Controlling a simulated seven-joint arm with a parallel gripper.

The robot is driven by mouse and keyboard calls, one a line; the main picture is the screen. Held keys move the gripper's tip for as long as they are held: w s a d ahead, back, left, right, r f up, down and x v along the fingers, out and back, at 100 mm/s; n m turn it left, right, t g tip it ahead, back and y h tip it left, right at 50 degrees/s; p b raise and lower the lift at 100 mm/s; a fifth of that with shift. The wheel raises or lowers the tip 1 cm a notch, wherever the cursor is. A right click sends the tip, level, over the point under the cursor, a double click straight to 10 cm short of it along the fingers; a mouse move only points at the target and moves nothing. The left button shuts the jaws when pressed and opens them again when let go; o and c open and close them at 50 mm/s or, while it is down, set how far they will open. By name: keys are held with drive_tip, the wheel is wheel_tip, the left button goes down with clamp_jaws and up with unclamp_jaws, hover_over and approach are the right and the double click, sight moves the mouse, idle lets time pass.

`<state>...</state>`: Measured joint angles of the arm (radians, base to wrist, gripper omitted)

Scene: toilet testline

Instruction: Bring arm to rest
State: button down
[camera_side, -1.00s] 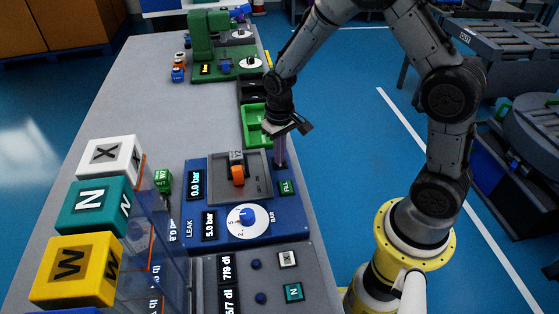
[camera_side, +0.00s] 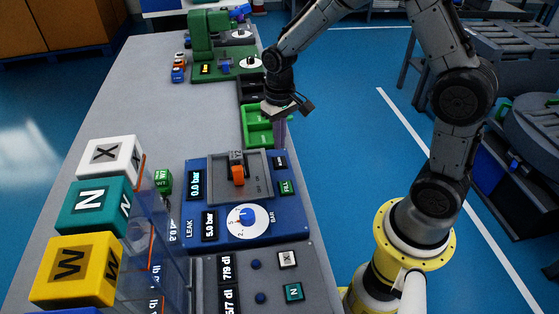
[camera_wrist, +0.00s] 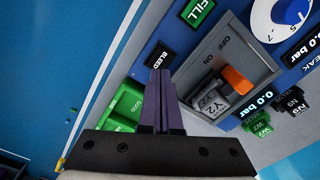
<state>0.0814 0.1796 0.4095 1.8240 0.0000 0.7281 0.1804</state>
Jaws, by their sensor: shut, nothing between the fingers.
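My gripper (camera_side: 281,128) is above the right edge of the bench, beside the green tray in the side view. Its purple fingers also show in the wrist view (camera_wrist: 163,100); they are shut together with nothing between them. The blue leak test panel (camera_side: 268,229) lies on the bench just nearer than the gripper. The panel carries a grey fixture with an orange lever (camera_side: 237,174), a white dial with a blue knob (camera_side: 247,216), and displays reading 0.0 bar and 5.0 bar. In the wrist view the orange lever (camera_wrist: 238,80) lies to the right of the fingers.
The green tray (camera_side: 250,126) and a black tray (camera_side: 250,91) sit along the bench edge. A green machine (camera_side: 202,38) stands at the far end. Lettered cubes, including a yellow W cube (camera_side: 75,270), stand at the near left. The bench middle (camera_side: 130,100) is clear.

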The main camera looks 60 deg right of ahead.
drive_tip(key=shift+r, duration=0.6)
drive_tip(key=s+a+r+n+t, duration=0.15)
drive_tip(key=s+r, duration=0.25)
drive_tip(key=r, duration=0.4)
drive_tip(key=s+a+r+m+t, duration=0.1)
drive_tip(key=s+r+t, duration=0.2)
drive_tip(key=r, duration=0.5)
drive_tip(key=s+n+t, duration=0.1)
drive_tip(key=s+n, duration=0.1)
drive_tip(key=s, duration=1.2)
drive_tip(key=shift+a, duration=0.25)
drive_tip(key=shift+n, duration=0.25)
idle(0.4)
